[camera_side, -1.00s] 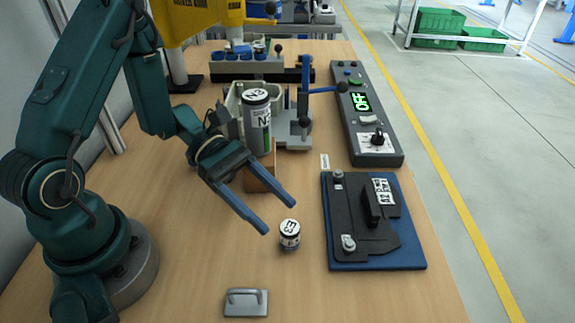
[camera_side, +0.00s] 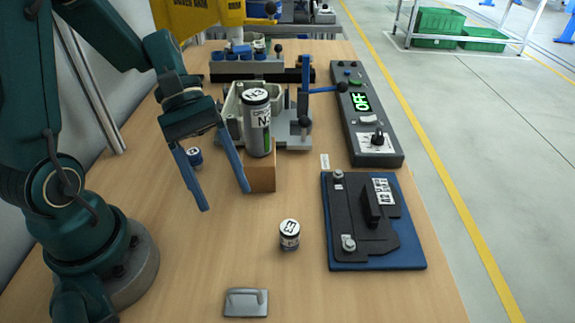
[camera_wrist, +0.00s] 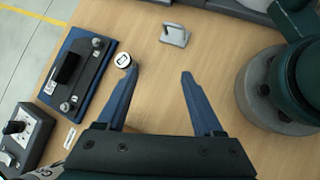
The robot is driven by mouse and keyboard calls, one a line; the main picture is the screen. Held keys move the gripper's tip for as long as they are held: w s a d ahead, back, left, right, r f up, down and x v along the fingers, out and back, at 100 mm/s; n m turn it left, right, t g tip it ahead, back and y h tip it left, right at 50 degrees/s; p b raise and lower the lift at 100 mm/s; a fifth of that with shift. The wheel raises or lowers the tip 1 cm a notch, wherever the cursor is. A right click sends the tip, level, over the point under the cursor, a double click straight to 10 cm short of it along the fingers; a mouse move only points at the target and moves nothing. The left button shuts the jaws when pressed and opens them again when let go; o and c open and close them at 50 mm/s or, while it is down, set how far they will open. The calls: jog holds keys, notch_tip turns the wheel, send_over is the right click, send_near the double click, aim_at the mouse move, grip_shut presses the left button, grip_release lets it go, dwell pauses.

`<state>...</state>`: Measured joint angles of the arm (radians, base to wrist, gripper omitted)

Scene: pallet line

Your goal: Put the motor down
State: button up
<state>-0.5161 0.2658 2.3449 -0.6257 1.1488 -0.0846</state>
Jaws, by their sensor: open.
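My gripper (camera_side: 225,199) is open and empty, its two blue fingers pointing down over the wooden table. In the wrist view the gap between the fingers (camera_wrist: 160,73) shows only bare table. A small upright cylinder with a marked white top (camera_side: 289,240) stands on the table right of the gripper; it also shows in the wrist view (camera_wrist: 123,61), near one fingertip. A larger grey cylinder with a white label (camera_side: 258,132) stands upright on a wooden block (camera_side: 261,177) behind the gripper. Another small cylinder (camera_side: 195,157) shows partly behind the fingers. I cannot tell which one is the motor.
A blue plate with a black fixture (camera_side: 407,258) lies at the right. A control box reading OFF (camera_side: 379,150) and a grey fixture with a blue lever (camera_side: 292,138) stand behind. A metal handle plate (camera_side: 246,302) lies in front. The table's front middle is mostly clear.

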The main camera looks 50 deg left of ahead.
notch_tip(320, 180, up, 7)
jog(key=s+a+m+t+y, duration=0.2)
jog(key=m+t+y, duration=0.5)
jog(key=m, duration=0.5)
jog(key=shift+s+a+y, duration=0.2)
jog(key=shift+s+y, duration=0.1)
jog(key=shift+y, duration=0.4)
